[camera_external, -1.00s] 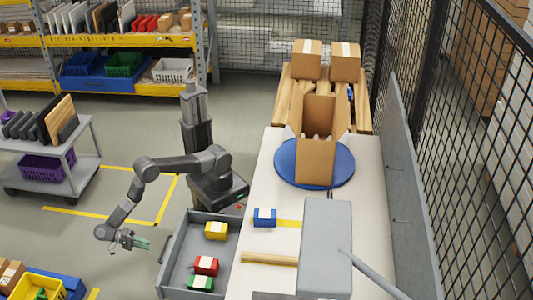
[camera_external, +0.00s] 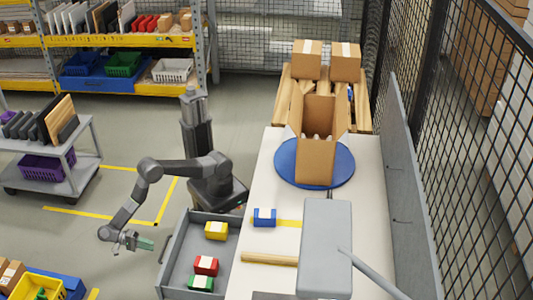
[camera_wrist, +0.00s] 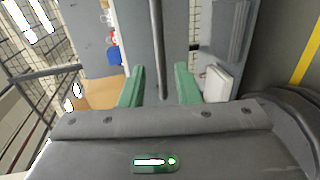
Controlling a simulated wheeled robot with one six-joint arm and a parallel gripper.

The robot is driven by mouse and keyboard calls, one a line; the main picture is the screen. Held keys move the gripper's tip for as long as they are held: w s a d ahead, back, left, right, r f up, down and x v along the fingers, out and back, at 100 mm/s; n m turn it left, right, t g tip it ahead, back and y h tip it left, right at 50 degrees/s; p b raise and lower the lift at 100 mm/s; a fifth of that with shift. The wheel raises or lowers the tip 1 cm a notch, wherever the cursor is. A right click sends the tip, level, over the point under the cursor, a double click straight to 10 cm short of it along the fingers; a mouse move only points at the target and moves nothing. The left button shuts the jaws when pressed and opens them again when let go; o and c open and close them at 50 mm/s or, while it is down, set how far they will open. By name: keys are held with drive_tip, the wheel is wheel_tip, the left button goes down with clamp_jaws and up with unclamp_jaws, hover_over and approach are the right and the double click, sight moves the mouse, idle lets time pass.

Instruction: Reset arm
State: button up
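My gripper (camera_external: 139,243) hangs at the end of my arm over the floor, left of the open grey drawer (camera_external: 171,254). In the wrist view its two green fingers (camera_wrist: 158,86) stand apart with nothing held between them. A grey bar (camera_wrist: 158,45) shows in line with the gap, beyond the fingers; I cannot tell how far off it is. My arm is bent out to the left from its column. The drawer holds a yellow box (camera_external: 216,231), a red box (camera_external: 206,265) and a green box (camera_external: 201,283).
The white table (camera_external: 262,190) carries a blue box (camera_external: 265,217), an open carton (camera_external: 316,160) on a blue turntable (camera_external: 285,172), and a grey panel piece (camera_external: 326,240). A grey cart (camera_external: 84,170) and shelving stand left.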

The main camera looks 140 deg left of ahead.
drive_tip(key=shift+s+r, duration=0.1)
drive_tip(key=p+v, duration=0.3)
drive_tip(key=p, duration=0.5)
drive_tip(key=shift+r+p, duration=0.15)
drive_tip(key=shift+p, duration=0.15)
drive_tip(key=p, duration=0.4)
drive_tip(key=shift+s+d+r, duration=0.1)
drive_tip(key=shift+s+d, duration=0.2)
drive_tip(key=shift+d, duration=0.05)
drive_tip(key=b, duration=0.1)
drive_tip(key=f+b, duration=0.1)
drive_tip(key=b, duration=0.1)
drive_tip(key=shift+w+a+f, duration=0.1)
drive_tip(key=shift+w+a, duration=0.05)
drive_tip(key=shift+w, duration=0.1)
drive_tip(key=b, duration=0.3)
drive_tip(key=shift+w+a, duration=0.2)
drive_tip(key=shift+w, duration=0.05)
